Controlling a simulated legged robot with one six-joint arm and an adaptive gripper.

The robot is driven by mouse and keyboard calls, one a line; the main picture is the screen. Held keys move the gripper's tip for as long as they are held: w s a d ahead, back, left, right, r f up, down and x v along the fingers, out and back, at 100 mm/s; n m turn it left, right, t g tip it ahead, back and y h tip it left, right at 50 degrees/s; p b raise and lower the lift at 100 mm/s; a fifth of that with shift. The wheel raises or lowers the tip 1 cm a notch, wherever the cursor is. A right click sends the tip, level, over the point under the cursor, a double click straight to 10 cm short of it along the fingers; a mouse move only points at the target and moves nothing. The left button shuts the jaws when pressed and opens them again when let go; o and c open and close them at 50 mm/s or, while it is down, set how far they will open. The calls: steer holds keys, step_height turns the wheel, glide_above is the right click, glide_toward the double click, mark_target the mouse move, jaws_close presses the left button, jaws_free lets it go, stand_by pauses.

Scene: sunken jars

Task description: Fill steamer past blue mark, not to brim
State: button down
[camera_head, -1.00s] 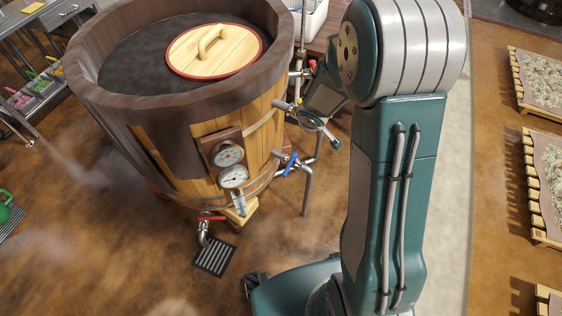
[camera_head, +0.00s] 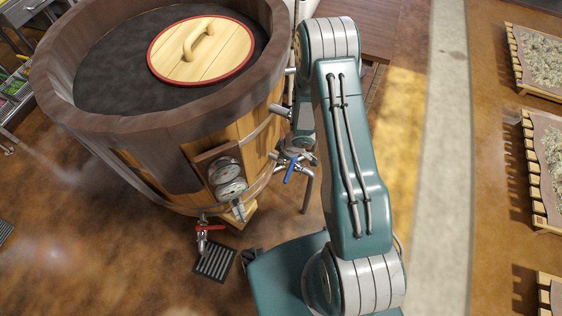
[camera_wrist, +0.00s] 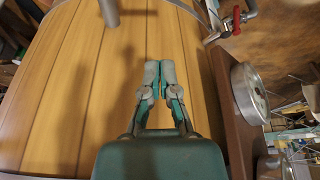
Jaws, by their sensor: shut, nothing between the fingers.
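The steamer is a large round wooden tub (camera_head: 70,108) with a dark rim and a dark top surface inside. A round pale lid with a red edge (camera_head: 200,52) lies on top. A pipe valve with a blue handle (camera_head: 290,171) is at its right side. Two round gauges (camera_head: 226,178) sit on its front, with a small clear tube (camera_head: 239,209) below. I cannot make out a blue mark or water level. My gripper (camera_wrist: 160,74) is shut and empty before the wooden staves (camera_wrist: 75,90). In the head view the arm largely hides it, near the pipes.
A red-handled drain valve (camera_head: 210,228) is low on the tub, above a floor grate (camera_head: 214,262). In the wrist view, a red-handled valve (camera_wrist: 240,20) and a gauge (camera_wrist: 249,92) are right of my gripper.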

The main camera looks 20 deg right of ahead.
mark_target(288, 176)
step_height(288, 176, down, 10)
steer(key=shift+s+d+r, duration=0.25)
steer(key=shift+d, duration=0.1)
stand_by(0.5)
steer(key=shift+s+d, duration=0.85)
steer(key=shift+s, duration=0.15)
step_height(288, 176, up, 10)
stand_by(0.4)
